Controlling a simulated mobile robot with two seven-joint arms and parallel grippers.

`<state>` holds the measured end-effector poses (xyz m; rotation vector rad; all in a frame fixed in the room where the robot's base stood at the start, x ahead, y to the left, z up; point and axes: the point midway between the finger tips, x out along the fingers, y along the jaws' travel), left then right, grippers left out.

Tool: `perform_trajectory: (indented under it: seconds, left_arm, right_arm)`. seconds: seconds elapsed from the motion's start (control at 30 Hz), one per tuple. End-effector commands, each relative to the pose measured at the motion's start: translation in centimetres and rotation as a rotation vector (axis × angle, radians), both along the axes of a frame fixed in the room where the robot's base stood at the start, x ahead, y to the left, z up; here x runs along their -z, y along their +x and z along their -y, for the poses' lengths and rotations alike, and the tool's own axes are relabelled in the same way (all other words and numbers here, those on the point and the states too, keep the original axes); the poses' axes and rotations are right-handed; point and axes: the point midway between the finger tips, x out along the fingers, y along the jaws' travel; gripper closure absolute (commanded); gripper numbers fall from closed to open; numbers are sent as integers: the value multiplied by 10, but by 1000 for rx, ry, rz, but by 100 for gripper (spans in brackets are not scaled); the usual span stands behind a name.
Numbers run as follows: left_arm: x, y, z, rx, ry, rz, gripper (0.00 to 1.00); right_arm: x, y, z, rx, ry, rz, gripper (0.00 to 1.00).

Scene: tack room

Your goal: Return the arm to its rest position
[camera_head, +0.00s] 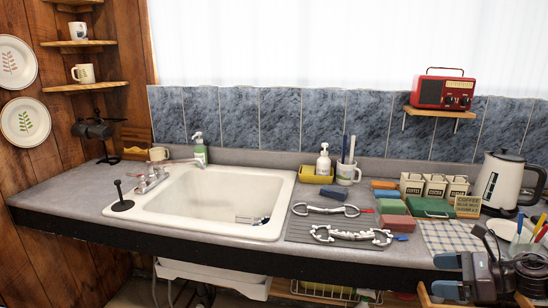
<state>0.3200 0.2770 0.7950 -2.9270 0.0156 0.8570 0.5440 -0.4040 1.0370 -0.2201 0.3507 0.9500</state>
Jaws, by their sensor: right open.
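My right gripper (448,276) is at the lower right corner of the head view, in front of the counter's right end. It is dark, with two blue-grey fingertips pointing left. The fingers are apart, with nothing seen between them. Part of my right arm is cut off by the right edge of the picture. My left gripper and left arm do not show.
The counter (62,190) holds a white sink (160,209), two metal bits on a grey mat (300,228), sponges, a green box (430,207) and a kettle (500,182). A checkered cloth (447,237) and a cup (520,240) are near my right gripper.

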Motion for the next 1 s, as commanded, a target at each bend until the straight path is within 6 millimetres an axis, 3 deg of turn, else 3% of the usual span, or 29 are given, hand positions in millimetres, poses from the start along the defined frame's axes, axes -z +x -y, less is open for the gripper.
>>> perform_trajectory:
  seconds: [0.27, 0.47, 0.67, 1.0]
  left_arm:
    - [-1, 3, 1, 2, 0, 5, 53]
    - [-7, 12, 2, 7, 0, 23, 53]
    - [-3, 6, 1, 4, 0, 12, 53]
    - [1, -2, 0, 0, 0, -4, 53]
  right_arm:
    - [-14, 21, 8, 285, 267, -208, 16]
    - [-26, 40, -6, 524, 678, -398, 16]
    - [12, 31, -30, 768, 1246, -722, 16]
    - [107, -32, -66, 1086, 2009, -1194, 16]
